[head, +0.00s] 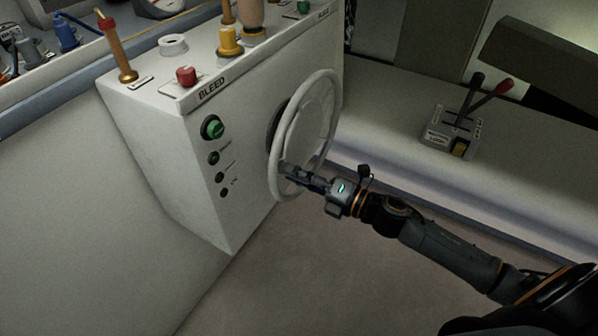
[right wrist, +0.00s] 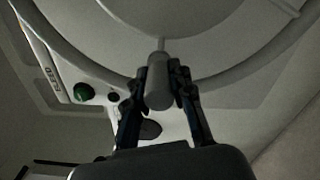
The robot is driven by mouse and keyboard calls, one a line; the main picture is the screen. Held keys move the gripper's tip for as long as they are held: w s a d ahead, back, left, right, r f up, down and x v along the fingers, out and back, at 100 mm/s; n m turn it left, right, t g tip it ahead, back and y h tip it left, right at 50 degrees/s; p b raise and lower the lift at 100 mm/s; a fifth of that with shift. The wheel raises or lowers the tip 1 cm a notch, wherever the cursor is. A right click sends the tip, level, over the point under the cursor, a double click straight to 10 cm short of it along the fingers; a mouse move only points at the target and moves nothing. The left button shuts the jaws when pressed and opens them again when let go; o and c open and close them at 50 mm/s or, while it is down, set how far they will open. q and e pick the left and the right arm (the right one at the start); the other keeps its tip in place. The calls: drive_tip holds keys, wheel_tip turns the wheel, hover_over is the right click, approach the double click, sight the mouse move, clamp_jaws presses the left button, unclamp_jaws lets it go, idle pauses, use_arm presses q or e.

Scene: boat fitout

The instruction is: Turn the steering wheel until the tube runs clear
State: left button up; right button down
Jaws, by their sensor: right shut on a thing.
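The pale steering wheel (head: 326,112) stands on the side of a white console marked BLEED. My right gripper (head: 290,172) is at the lower near part of its rim. In the right wrist view, the fingers close from both sides on a grey cylindrical wheel knob (right wrist: 158,84) at the rim (right wrist: 205,83). An upright amber tube (head: 116,52) with a red top stands on the console's left end. Another amber upright piece (head: 229,40) stands farther along the top. I cannot tell which is the task's tube, or how clear its content is. My left gripper is not in view.
The console (head: 160,140) carries a red button (head: 186,76), a white ring (head: 173,44) and a green knob (head: 212,127) with smaller ones below. A lever box (head: 452,130) with black and red levers sits on the ledge at right. The floor below is clear.

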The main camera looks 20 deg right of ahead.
drive_tip(key=shift+d+f+b, duration=0.15)
drive_tip(key=shift+f+b, duration=1.05)
drive_tip(key=shift+f, duration=0.75)
drive_tip(key=shift+w, duration=0.1)
drive_tip(key=c, duration=1.1)
unclamp_jaws()
drive_tip(key=shift+w+d, duration=0.1)
drive_tip(key=shift+d, duration=0.05)
drive_tip(key=shift+c, duration=0.2)
drive_tip(key=v, duration=1.2)
